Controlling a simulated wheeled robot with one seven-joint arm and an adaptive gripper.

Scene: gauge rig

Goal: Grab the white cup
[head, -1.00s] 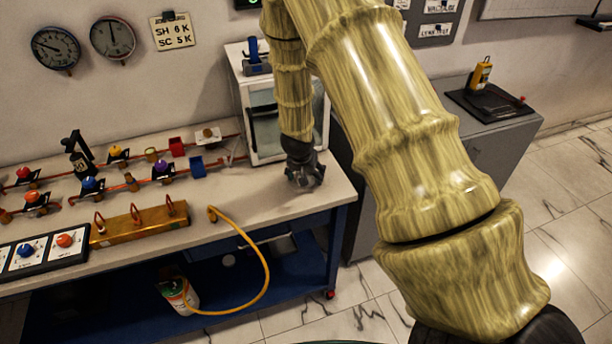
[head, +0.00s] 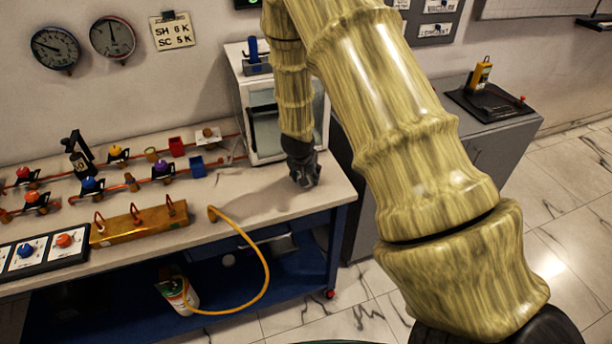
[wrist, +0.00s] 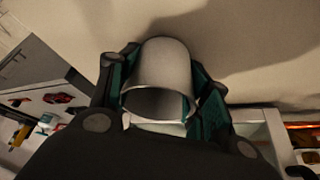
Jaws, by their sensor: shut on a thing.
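The white cup (wrist: 160,62) is between the two fingers of my gripper (wrist: 160,88) in the wrist view, its rounded side facing up in the picture and its dark opening toward the palm. Green-lined finger pads press on both its sides, and my gripper is shut on it. In the head view my gripper (head: 305,179) is low at the right end of the workbench (head: 255,205), just in front of the white glass-fronted cabinet. The cup cannot be made out there.
The white cabinet (head: 262,132) stands close behind my gripper. Red (head: 177,147) and blue (head: 197,167) small boxes and a valve rig lie to the left. A yellow hose (head: 262,262) hangs over the bench's front edge. Bare bench lies left of my gripper.

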